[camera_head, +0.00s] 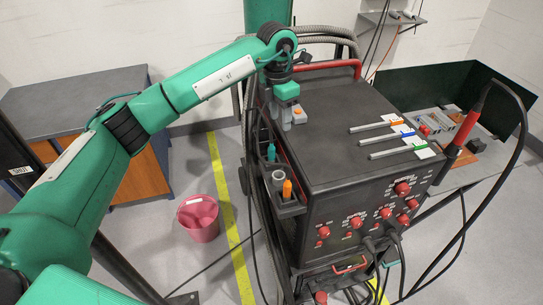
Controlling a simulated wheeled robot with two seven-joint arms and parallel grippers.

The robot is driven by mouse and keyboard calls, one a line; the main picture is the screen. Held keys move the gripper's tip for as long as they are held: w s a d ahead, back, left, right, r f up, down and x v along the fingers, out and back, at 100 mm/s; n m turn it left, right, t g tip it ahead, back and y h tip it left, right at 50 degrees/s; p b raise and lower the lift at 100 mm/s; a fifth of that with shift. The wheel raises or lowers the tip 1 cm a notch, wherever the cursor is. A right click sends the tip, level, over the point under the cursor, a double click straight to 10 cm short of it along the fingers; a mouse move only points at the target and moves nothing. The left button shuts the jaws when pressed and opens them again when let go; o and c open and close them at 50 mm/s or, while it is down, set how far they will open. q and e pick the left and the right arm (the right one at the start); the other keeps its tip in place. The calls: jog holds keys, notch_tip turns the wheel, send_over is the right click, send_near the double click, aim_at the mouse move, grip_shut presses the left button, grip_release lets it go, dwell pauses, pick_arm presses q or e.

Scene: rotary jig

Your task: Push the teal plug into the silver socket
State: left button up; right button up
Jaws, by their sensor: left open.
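The teal plug (271,152) stands upright at the left side of the black cabinet, toward the back of its narrow side tray. The silver socket (278,178) is a short grey cylinder just in front of the plug, apart from it, in the same tray. My left gripper (286,124) points down at the cabinet's left edge, behind and above the plug. It is open, and I see nothing held in it. The lower part of the plug is hard to make out. My right gripper is out of view.
An orange-handled item (287,190) stands in the tray near the socket. The black cabinet (330,110) has a red rail, cables and several red knobs. Three coloured-ended rods (375,128) lie on top. A pink bucket (198,217) stands on the floor to the left.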

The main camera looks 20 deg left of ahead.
aim_at(271, 147)
pick_arm(q)
jog(key=shift+y, duration=0.3)
jog(key=f+p, duration=0.1)
jog(key=f, duration=0.1)
jog(key=a+f+p, duration=0.1)
jog(key=f, duration=0.2)
jog(key=f+p, duration=0.1)
jog(key=f, duration=0.1)
jog(key=shift+w+a+f, duration=0.1)
jog(key=shift+a+f, duration=0.2)
jog(key=shift+f, duration=0.05)
jog(key=shift+a+f+p, duration=0.1)
jog(key=shift+f+p, duration=0.4)
jog(key=shift+p, duration=0.1)
jog(key=f, duration=0.1)
jog(key=f+p, duration=0.2)
jog(key=shift+a, duration=0.25)
jog(key=shift+f, duration=0.7)
grip_shut()
